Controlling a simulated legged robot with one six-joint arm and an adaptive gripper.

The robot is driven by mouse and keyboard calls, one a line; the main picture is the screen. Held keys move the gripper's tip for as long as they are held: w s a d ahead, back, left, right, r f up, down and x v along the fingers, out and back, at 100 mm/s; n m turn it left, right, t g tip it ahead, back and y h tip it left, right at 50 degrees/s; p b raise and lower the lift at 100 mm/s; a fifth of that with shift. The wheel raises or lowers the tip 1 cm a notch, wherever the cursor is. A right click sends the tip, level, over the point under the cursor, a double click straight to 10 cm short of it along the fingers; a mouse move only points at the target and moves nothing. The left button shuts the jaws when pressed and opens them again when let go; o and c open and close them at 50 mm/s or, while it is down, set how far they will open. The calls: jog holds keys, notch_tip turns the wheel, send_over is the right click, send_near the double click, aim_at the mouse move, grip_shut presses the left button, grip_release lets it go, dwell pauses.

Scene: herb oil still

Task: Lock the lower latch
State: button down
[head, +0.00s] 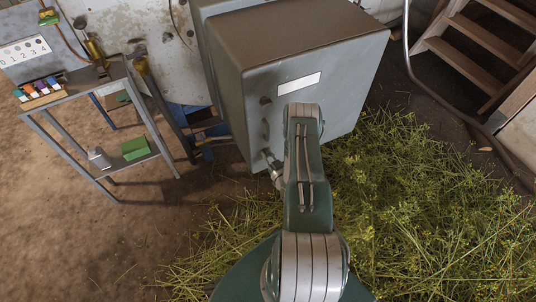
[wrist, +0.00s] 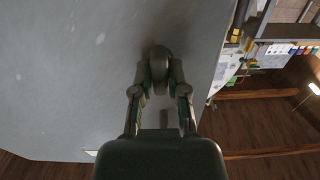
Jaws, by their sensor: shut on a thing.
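A grey metal cabinet (head: 335,75) with a white label (head: 299,83) stands in the middle of the head view. The latch (wrist: 160,64) in the wrist view is a dark rounded knob or handle on the cabinet's grey face (wrist: 90,70). My gripper (wrist: 160,76) has both fingers closed around it. In the head view my gripper (head: 267,157) is at the cabinet's lower left edge, and the latch there is mostly hidden. An upper latch (head: 265,100) shows as a small dark piece higher on the same edge. Whether the held latch is locked cannot be told.
A metal side table (head: 100,78) with small colored items and a green box (head: 135,147) stands left. Cut herbs (head: 420,200) cover the floor at the right. Wooden steps (head: 475,40) are at the upper right. Bare ground is clear at lower left.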

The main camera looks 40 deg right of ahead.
jog(key=shift+n, duration=0.3)
jog(key=n, duration=0.8)
jog(key=shift+a+f, duration=0.1)
jog(key=shift+a, duration=0.05)
jog(key=n, duration=0.5)
jog(key=shift+f, duration=0.1)
jog(key=shift+a+f+n, duration=0.15)
jog(key=shift+n, duration=2.15)
jog(key=c, duration=0.6)
grip_release()
jog(key=shift+c, duration=0.2)
